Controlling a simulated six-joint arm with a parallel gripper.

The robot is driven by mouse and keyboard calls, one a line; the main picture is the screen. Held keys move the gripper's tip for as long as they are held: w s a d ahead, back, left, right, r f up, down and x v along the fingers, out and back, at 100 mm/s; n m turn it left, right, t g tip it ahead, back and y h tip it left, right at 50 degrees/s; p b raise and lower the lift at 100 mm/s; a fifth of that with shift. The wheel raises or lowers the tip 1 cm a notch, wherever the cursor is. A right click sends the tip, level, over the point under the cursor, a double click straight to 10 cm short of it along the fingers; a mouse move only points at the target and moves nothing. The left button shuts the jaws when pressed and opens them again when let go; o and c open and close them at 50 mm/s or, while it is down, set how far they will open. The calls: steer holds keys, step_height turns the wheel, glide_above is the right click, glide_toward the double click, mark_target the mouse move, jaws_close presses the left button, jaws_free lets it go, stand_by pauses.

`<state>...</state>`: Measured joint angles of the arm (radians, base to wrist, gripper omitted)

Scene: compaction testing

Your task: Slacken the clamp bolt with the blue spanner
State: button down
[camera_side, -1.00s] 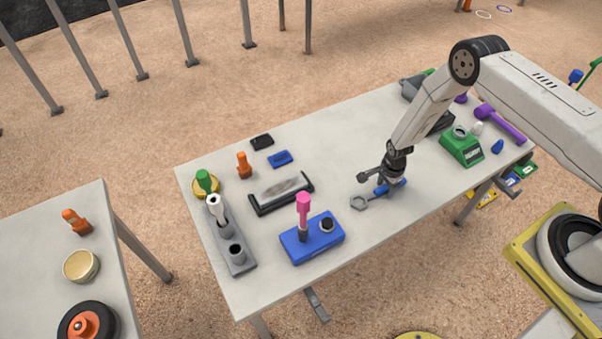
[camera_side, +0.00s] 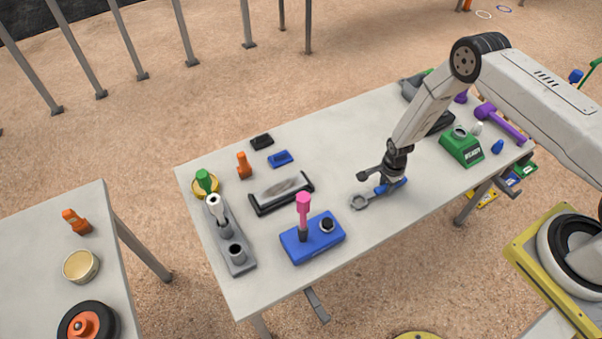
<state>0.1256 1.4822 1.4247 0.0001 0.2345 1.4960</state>
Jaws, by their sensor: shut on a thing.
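The blue spanner has a grey head (camera_side: 359,202) pointing left and a blue handle (camera_side: 398,184). It is at the right-middle of the white table, on or just above its top. My gripper (camera_side: 386,187) is shut on the blue handle and points down, hiding part of it. A blue block (camera_side: 313,243) stands left of the spanner, near the table's front edge. It carries an upright pink-handled piece (camera_side: 303,205) and a dark round fitting (camera_side: 327,225). I cannot tell which part is the clamp bolt.
A grey holder (camera_side: 238,262) with upright tubes stands at the left of the table (camera_side: 345,145). A dark tray (camera_side: 282,193) lies behind the blue block. A green device (camera_side: 462,147) and a purple tool (camera_side: 500,123) are at the right. The table's back middle is clear.

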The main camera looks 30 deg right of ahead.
mark_target(386, 186)
steer(key=shift+r, duration=0.55)
steer(key=shift+r, duration=2.7)
steer(key=c, duration=0.9)
jaws_free()
steer(key=shift+c, duration=0.2)
jaws_close()
steer(key=w+a+r+n, duration=0.2)
steer(key=w+a+n, duration=0.1)
steer(key=a+n, duration=0.5)
steer(key=w+a+r+n, duration=0.2)
steer(key=a+n, duration=0.6)
steer(key=a, duration=0.5)
steer(key=shift+w+a+r, duration=0.25)
steer(key=shift+w+r, duration=0.1)
steer(key=shift+w, duration=0.2)
